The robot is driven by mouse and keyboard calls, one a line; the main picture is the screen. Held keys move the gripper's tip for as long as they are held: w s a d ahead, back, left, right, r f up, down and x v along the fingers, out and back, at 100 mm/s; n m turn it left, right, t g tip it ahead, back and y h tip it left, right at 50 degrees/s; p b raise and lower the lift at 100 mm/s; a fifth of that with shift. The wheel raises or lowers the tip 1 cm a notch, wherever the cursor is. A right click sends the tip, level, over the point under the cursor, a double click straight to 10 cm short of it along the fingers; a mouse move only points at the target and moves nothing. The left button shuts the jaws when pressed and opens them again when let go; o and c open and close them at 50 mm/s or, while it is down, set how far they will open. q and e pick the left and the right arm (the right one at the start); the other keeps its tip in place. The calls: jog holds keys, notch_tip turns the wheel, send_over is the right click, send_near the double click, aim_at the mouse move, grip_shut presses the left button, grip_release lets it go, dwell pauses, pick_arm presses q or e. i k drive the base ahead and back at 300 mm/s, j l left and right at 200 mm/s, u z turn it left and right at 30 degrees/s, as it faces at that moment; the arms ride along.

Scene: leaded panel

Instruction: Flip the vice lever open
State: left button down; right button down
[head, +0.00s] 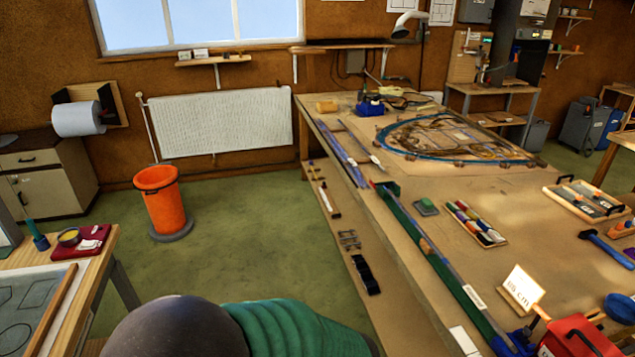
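A long green trough (430,250) runs along the left edge of the big wooden bench. A small blue device (515,343) sits at its near end, cut by the bottom edge of the view; it may be the vice. A dark green block (388,188) stands at the trough's far end. I cannot make out a vice lever or whether it is open. Neither of my grippers is in view.
An orange bin (162,200) stands on the open green floor to the left.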

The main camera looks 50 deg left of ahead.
aim_at(387, 185)
jog(key=u, duration=1.15)
jog(key=i+j, duration=0.65)
jog(key=i, duration=0.3)
jog(key=i+j, duration=0.35)
jog(key=i+j+u, duration=0.1)
jog(key=i+j, duration=0.25)
jog(key=i, duration=0.25)
jog(key=i+j, duration=0.3)
jog(key=i, duration=0.15)
